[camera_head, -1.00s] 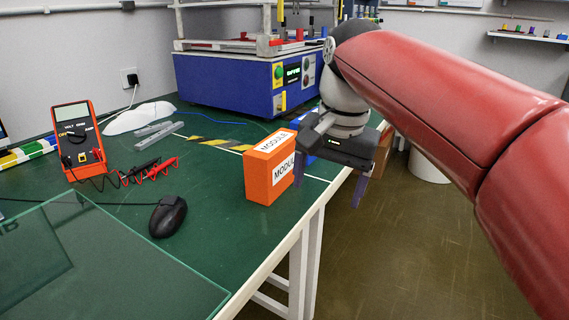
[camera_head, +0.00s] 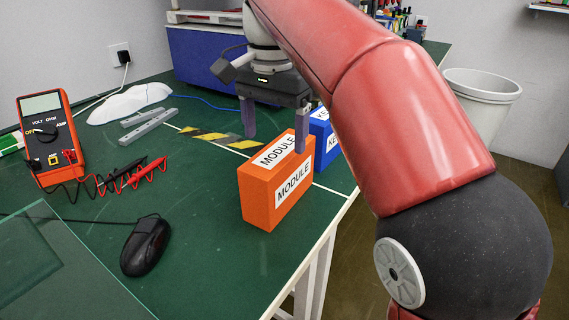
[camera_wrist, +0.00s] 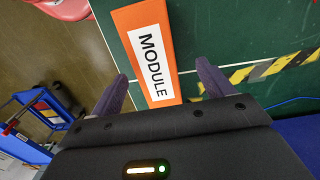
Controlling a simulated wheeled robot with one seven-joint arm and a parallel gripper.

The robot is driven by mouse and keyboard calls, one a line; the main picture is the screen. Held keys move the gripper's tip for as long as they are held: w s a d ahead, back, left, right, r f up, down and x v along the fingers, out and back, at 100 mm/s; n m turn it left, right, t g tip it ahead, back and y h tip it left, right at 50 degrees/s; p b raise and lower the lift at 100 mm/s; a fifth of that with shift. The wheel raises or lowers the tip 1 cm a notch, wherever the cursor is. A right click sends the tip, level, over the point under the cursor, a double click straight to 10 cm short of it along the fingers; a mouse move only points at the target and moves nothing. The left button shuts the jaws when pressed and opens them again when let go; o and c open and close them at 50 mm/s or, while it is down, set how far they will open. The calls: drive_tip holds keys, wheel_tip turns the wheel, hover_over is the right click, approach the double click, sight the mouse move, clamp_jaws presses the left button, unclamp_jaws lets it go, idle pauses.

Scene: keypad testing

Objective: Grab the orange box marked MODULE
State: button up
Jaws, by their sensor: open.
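The orange box marked MODULE (camera_head: 276,182) stands upright on the green table near its right edge, with white labels on its top and side. My gripper (camera_head: 274,128) is open above and just behind the box in the head view, fingers pointing down. The right finger overlaps the box's far end in that view. In the wrist view, the box's top (camera_wrist: 148,52) lies between and beyond the two fingertips of my gripper (camera_wrist: 163,76), with a gap on each side. I cannot tell how high the fingertips are above the box.
A blue box (camera_head: 325,140) stands close behind the orange one. A black mouse (camera_head: 146,246), an orange multimeter (camera_head: 50,135) with leads, and grey metal bars (camera_head: 148,125) lie to the left. A blue machine (camera_head: 205,62) stands at the back. A white bin (camera_head: 480,100) is beyond the table.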

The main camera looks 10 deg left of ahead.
sight(280, 165)
drive_tip(key=f, duration=0.2)
drive_tip(key=f+b, duration=0.1)
drive_tip(key=f, duration=0.2)
drive_tip(key=d+f+b, duration=0.1)
drive_tip(key=f, duration=0.1)
drive_tip(key=shift+f, duration=0.25)
drive_tip(key=c, duration=1.2)
drive_tip(key=shift+w+r, duration=0.1)
